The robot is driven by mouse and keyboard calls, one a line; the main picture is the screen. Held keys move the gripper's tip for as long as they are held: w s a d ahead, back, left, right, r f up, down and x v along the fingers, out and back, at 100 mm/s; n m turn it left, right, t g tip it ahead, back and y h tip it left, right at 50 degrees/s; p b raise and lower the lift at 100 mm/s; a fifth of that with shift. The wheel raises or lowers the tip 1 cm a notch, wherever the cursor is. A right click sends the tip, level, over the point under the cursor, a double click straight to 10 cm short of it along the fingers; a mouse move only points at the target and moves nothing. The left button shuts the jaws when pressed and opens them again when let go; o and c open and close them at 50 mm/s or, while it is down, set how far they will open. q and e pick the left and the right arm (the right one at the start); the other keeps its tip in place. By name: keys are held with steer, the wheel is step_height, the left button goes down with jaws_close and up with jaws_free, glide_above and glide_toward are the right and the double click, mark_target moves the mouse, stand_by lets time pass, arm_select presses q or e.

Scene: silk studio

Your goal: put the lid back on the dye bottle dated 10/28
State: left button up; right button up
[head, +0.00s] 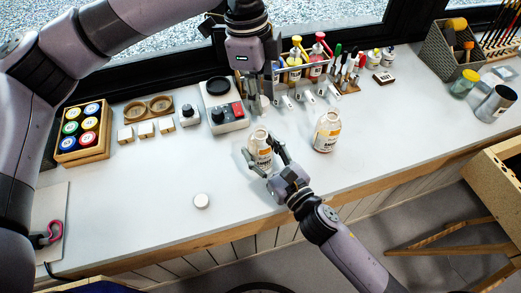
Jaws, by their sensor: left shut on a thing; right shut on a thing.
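A round white lid (201,201) lies on the table, left of and nearer than the held bottle. My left gripper (258,99) points down beyond the held bottle, beside the tool rack. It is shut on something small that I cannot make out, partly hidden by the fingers.
A rack with colored bottles and white clips (305,85) stands behind. A wooden box of colored jars (83,131) is at the left. The table front around the lid is clear.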

jaws_close()
arm_select(q)
steer(key=shift+f, duration=2.5)
steer(key=shift+f, duration=0.9)
steer(key=shift+f, duration=0.55)
